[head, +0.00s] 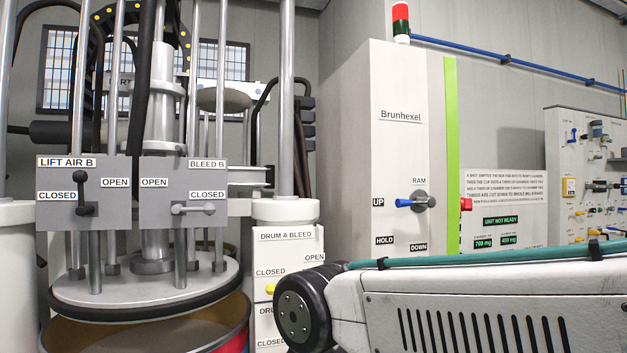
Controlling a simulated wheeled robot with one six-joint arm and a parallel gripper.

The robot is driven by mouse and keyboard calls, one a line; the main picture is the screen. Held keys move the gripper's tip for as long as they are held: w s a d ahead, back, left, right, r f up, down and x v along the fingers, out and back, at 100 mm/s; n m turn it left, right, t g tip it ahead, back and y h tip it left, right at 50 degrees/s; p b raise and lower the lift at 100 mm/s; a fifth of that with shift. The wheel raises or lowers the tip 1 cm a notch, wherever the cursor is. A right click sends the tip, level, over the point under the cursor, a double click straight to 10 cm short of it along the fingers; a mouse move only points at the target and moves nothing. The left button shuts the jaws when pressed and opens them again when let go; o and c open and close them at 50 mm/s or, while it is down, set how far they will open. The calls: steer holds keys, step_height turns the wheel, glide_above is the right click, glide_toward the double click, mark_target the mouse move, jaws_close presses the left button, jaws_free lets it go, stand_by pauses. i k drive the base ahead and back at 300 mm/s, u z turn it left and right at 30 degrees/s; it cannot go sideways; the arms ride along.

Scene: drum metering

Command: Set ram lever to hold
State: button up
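The ram lever (404,203) has a blue handle on a round grey hub, on the front of the tall light-grey Brunhexel cabinet (400,130). Its handle points left, towards the UP label (378,202). The HOLD label (384,240) is below and to the left of the hub, and the DOWN label (418,247) is below it. My white arm link with a black round joint crosses the lower right, in front of the cabinet's base. My gripper is out of view.
A red button (466,204) sticks out beside the cabinet's green stripe. On the left stand a drum press with a grey lever panel (130,222) and a DRUM A BLEED box (288,262). A valve board (590,130) is at far right.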

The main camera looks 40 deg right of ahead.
mark_target(426, 201)
steer(key=z, duration=1.55)
